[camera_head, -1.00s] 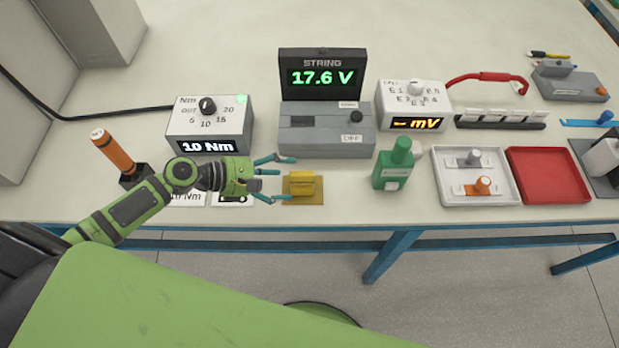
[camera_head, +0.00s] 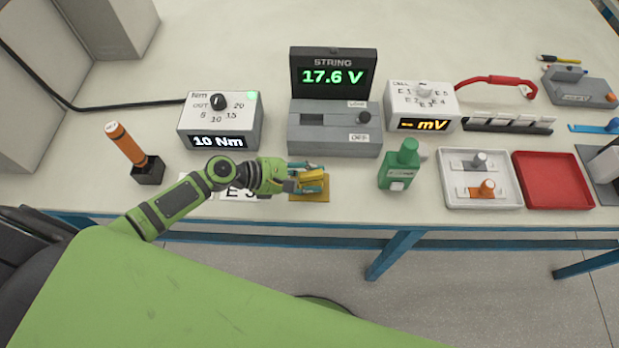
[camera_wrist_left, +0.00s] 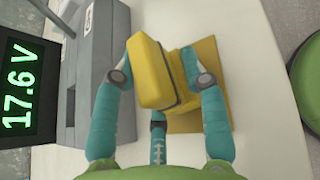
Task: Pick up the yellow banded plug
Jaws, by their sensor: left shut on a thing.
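The yellow plug (camera_head: 313,176) is a blocky yellow piece at the ochre mat (camera_head: 323,197) near the table's front edge. In the left wrist view the plug (camera_wrist_left: 150,72) stands between the teal fingers, and part of the mat (camera_wrist_left: 206,50) shows behind it. My left gripper (camera_head: 310,184) is shut on the plug, with fingers on both sides, as the left wrist view also shows (camera_wrist_left: 162,80). The fingers partly hide the plug in the head view. I cannot tell whether it touches the mat. My right gripper is not in view.
Behind the plug stands the grey STRING meter (camera_head: 333,136) reading 17.6 V. The torque box (camera_head: 221,120) and an orange-handled tool (camera_head: 126,144) are to the left. A green bottle-like object (camera_head: 400,165), white tray (camera_head: 450,199) and red tray (camera_head: 553,180) are to the right.

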